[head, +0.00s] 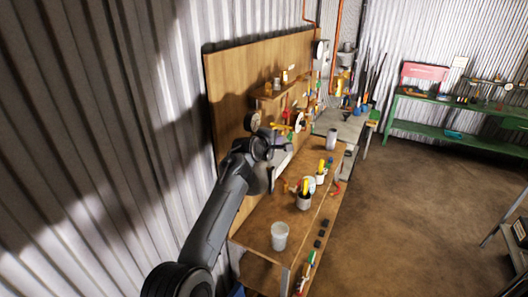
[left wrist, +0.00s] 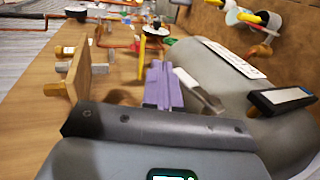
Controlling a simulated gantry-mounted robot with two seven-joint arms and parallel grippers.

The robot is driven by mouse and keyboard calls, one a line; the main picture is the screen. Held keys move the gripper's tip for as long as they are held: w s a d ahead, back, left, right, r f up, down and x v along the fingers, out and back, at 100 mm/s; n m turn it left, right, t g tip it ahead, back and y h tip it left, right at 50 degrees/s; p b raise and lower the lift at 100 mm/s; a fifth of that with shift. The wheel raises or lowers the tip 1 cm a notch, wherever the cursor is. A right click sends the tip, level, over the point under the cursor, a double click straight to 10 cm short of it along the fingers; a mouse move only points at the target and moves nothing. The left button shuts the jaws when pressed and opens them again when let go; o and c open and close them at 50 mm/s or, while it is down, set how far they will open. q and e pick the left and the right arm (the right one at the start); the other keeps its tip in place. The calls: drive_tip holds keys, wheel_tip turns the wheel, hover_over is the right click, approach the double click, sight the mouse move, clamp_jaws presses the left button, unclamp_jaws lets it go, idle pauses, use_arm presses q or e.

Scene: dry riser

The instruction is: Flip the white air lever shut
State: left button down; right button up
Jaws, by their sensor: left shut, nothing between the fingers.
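My left gripper (head: 276,164) reaches from the left over the workbench, in front of the wooden backboard (head: 228,85). In the left wrist view its purple-grey fingertips (left wrist: 163,86) are together and hold nothing. A pale bar (left wrist: 199,92), perhaps the white air lever, slants just right of the fingertips; I cannot tell whether they touch. A large grey cylinder (left wrist: 222,78) with a white label lies behind it. In the head view the arm and gripper hide most of this area, and I cannot make out the lever there.
A pale cup (head: 279,238), a pot of yellow-handled tools (head: 304,200) and a grey cup (head: 331,140) stand on the bench. Gauges and copper pipes (left wrist: 133,47) crowd the backboard. A black-edged block (left wrist: 282,99) sits at the right. A green table (head: 455,106) stands farther off.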

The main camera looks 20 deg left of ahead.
use_arm(q)
drive_tip(key=shift+w+f+g+p, duration=0.15)
drive_tip(key=shift+g+p, duration=0.25)
drive_tip(key=shift+g, duration=0.1)
use_arm(e)
drive_tip(key=shift+w+a+r, duration=0.15)
drive_tip(key=shift+a+r, duration=0.15)
drive_tip(key=shift+r, duration=0.15)
idle(1.3)
drive_tip(key=shift+d, duration=0.1)
idle(0.4)
idle(0.8)
use_arm(q)
drive_tip(key=shift+r+p, duration=0.55)
drive_tip(key=r, duration=0.3)
drive_tip(key=shift+s+r+p, duration=0.25)
drive_tip(key=shift+p, duration=0.05)
wheel_tip(320, 180, up, 9)
drive_tip(key=s+b, duration=0.1)
drive_tip(key=b, duration=0.2)
drive_tip(key=shift+s+a+r, duration=0.15)
drive_tip(key=shift+s, duration=0.05)
use_arm(e)
drive_tip(key=shift+a+f, duration=0.2)
drive_tip(key=shift+f, duration=0.7)
